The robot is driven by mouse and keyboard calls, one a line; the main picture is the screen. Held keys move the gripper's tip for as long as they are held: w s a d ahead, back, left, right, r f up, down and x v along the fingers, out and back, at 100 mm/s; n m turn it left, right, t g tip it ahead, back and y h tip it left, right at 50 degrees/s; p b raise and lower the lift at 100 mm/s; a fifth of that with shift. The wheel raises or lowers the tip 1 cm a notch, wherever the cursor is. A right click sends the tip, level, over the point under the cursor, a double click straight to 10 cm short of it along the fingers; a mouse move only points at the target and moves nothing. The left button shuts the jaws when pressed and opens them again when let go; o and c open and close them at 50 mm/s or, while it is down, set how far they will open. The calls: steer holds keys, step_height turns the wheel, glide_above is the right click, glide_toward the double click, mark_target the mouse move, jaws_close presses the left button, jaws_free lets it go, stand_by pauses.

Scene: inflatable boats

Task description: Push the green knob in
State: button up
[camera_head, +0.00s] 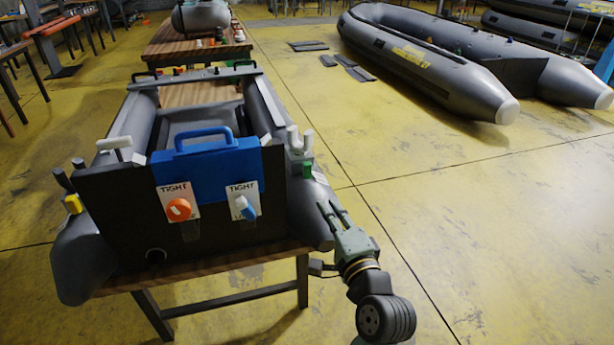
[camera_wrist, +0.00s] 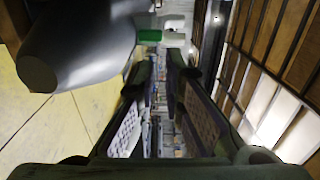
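The small green knob (camera_head: 307,169) is on the right side of the near grey boat, beside a white fitting. It also shows in the wrist view as a green block (camera_wrist: 149,36) at the top, above the gap between my fingers. My gripper (camera_head: 329,206) is at the boat's near right corner, below and to the right of the knob. In the wrist view my gripper (camera_wrist: 163,82) has its two fingers apart, with nothing between them. The knob is apart from the fingertips. How far the knob stands out cannot be told.
The boat (camera_head: 80,265) rests on a wooden table (camera_head: 215,265). Its dark end board carries a blue handled case (camera_head: 205,165), an orange dial (camera_head: 179,209) and a blue-and-white dial (camera_head: 246,208). A yellow knob (camera_head: 73,204) is at left. Floor at right is open.

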mark_target(308, 168)
steer(key=shift+w+f, duration=0.1)
steer(key=shift+w, duration=0.15)
steer(key=shift+c, duration=0.6)
steer(key=p+x, duration=0.3)
steer(key=x, duration=1)
steer(key=shift+w, duration=0.2)
jaws_close()
steer(key=shift+p+x, duration=0.75)
steer(key=shift+x, duration=0.4)
steer(key=shift+w+a, duration=0.1)
steer(key=shift+w, duration=0.05)
steer(key=shift+s+f, duration=0.1)
steer(key=shift+s, duration=0.1)
